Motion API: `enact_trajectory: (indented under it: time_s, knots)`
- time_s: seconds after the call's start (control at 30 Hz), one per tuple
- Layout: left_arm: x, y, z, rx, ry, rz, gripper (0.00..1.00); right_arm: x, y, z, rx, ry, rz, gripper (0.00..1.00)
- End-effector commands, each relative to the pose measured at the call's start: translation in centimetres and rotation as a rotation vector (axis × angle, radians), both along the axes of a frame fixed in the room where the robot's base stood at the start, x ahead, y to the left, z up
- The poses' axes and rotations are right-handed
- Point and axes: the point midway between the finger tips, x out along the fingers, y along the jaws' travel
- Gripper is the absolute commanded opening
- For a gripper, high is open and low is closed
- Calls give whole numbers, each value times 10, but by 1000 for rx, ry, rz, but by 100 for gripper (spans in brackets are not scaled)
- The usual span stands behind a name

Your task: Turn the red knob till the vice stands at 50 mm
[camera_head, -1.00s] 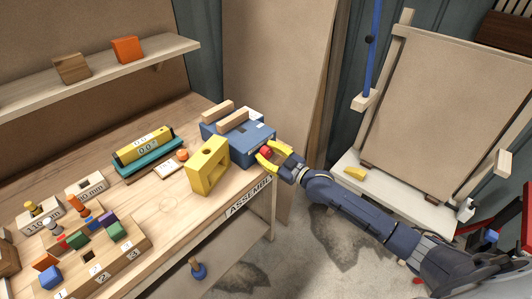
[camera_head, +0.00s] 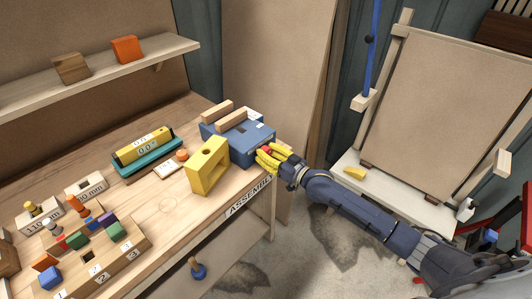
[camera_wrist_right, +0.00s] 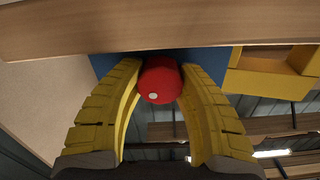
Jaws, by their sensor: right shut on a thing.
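The blue vice (camera_head: 240,135) stands at the right end of the workbench, with two wooden jaw strips on top. Its red knob (camera_head: 266,150) is on the right side, mostly covered by my fingers in the head view. In the right wrist view the red knob (camera_wrist_right: 159,80) sits between the yellow fingers, with a white dot on its lower left face. My right gripper (camera_head: 268,157) is shut on the knob. The vice's opening reading cannot be made out. My left gripper is not in view.
Wooden blocks with coloured pegs (camera_head: 90,250) fill the front left. A shelf (camera_head: 100,78) runs above.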

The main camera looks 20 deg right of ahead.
Motion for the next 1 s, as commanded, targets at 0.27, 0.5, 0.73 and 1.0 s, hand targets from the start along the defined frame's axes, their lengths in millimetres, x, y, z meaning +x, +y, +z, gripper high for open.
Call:
enact_trajectory:
  time_s: [0.27,0.5,0.73,1.0]
  knots:
    - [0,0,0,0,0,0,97,1,0,3,82,45,-1,6]
    - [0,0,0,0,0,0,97,1,-1,3,100,55,-1,6]
    - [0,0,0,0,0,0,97,2,-1,3,100,54,-1,6]
    - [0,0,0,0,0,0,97,1,-1,2,98,56,-1,61]
